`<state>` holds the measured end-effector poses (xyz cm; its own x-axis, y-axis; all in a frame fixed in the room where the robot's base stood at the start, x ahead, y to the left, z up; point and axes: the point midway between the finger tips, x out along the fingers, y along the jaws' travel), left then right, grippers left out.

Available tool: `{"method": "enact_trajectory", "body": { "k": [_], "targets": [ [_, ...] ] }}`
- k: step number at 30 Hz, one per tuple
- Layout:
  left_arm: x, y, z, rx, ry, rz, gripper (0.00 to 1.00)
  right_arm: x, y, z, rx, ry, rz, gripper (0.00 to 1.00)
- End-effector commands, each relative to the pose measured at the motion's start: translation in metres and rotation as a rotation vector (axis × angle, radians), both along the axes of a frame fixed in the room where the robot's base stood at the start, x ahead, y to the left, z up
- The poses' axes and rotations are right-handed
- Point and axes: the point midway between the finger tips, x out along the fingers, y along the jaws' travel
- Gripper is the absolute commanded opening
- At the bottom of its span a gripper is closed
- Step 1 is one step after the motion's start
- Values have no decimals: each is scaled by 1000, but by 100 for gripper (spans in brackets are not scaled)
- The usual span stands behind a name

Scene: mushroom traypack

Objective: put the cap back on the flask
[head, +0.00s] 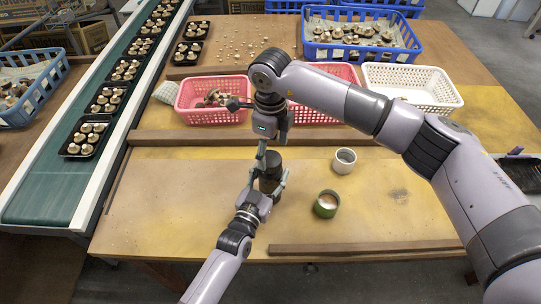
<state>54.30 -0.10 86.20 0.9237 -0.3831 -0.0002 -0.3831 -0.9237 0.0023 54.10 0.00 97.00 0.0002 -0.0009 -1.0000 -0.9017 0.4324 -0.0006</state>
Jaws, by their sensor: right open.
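The flask (268,184) is a dark brown upright cylinder on the near part of the table. Its upper part (273,160) looks darker; I cannot tell whether this is the cap. My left gripper (269,178) comes from below, with its fingers on either side of the flask body, closed around it. My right gripper (264,153) points down just above and beside the flask top and is open. The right wrist and fingers partly hide the flask top. No separate cap can be made out for certain.
A green cup (326,208) with pale contents and a whitish cup (344,165) stand right of the flask. Wooden strips (365,248) edge the work area. Pink baskets (213,117), a white basket (410,102) and a blue crate (320,52) stand behind. A conveyor (60,190) runs at left.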

Motion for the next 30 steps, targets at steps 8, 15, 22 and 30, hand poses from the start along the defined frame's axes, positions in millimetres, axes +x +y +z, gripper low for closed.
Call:
{"method": "enact_trajectory", "body": {
  "k": [8,15,22,30],
  "targets": [
    [0,0,-1,0,2,0,0,1,0,59,1,-4,0,69],
    [0,0,-1,0,2,0,0,0,0,80,0,0,-1,69],
    [0,0,-1,0,2,0,0,0,0,81,0,1,-1,69],
    [0,0,-1,-1,1,0,67,0,0,81,0,1,-1,69]
  ]
}}
